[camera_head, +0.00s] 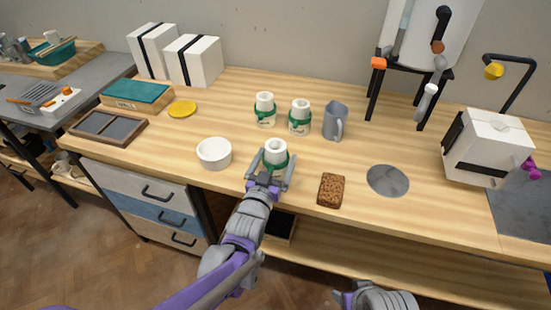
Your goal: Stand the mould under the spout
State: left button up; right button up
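Two white blocks with black bands, which look like moulds, stand at the back left (153,50) (205,62). Another white banded block (490,140) stands at the right end of the table. A white tank (418,30) stands on a black stand at the back, with a grey, white-tipped spout-like part (431,92) hanging at its front right. My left gripper (270,178) is open at the front edge, its fingers spread either side of a white jar with a green label (275,149). Contact cannot be told. My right gripper (345,297) is low at the bottom edge, partly cut off.
Two similar jars (265,110) (299,118), a grey jug (335,121), a white bowl (214,153), a brown sponge (331,190) and a grey disc (388,180) are on the table. A black bent stand (522,82) rises at the back right.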

pick_arm(q)
jog(key=shift+r, duration=0.1)
jog(key=shift+s+r, duration=0.1)
jog(key=shift+r, duration=0.05)
jog(key=p+v, duration=0.1)
jog(key=v, duration=1.1)
